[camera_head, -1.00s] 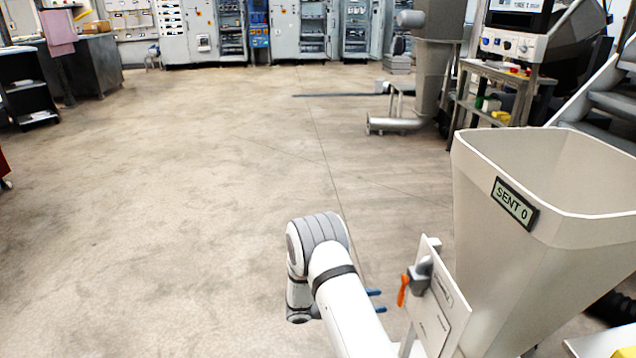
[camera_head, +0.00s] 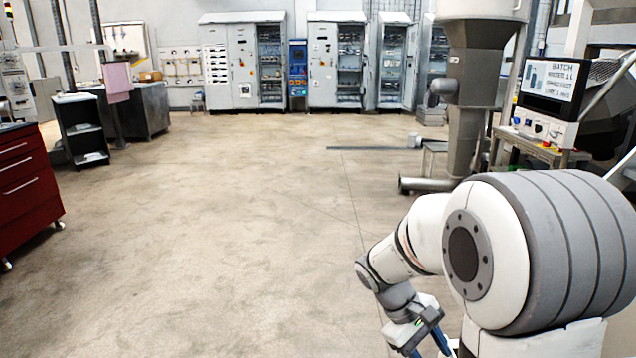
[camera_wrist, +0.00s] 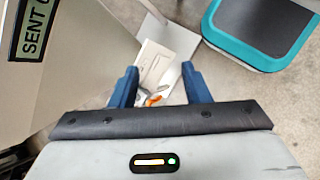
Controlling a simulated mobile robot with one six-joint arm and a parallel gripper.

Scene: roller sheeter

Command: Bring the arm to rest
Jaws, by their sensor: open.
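My arm fills the lower right of the head view, with its large grey-banded joint close to the camera. The forearm bends down and left from it to my gripper (camera_head: 430,345), whose blue fingers point down near the bottom edge. In the wrist view my gripper (camera_wrist: 159,80) is open, its two blue fingers apart with nothing held between them. Beyond the fingertips is a pale panel (camera_wrist: 152,62) with an orange lever (camera_wrist: 153,99), apart from the fingers as far as I can tell. The arm covers much of the head view's lower right.
A pale hopper (camera_wrist: 85,25) labelled SENT stands left of my gripper in the wrist view. A red drawer cabinet (camera_head: 25,185) is at left. A grey machine column (camera_head: 468,110) and a screen unit (camera_head: 548,95) stand at back right. The middle floor is clear.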

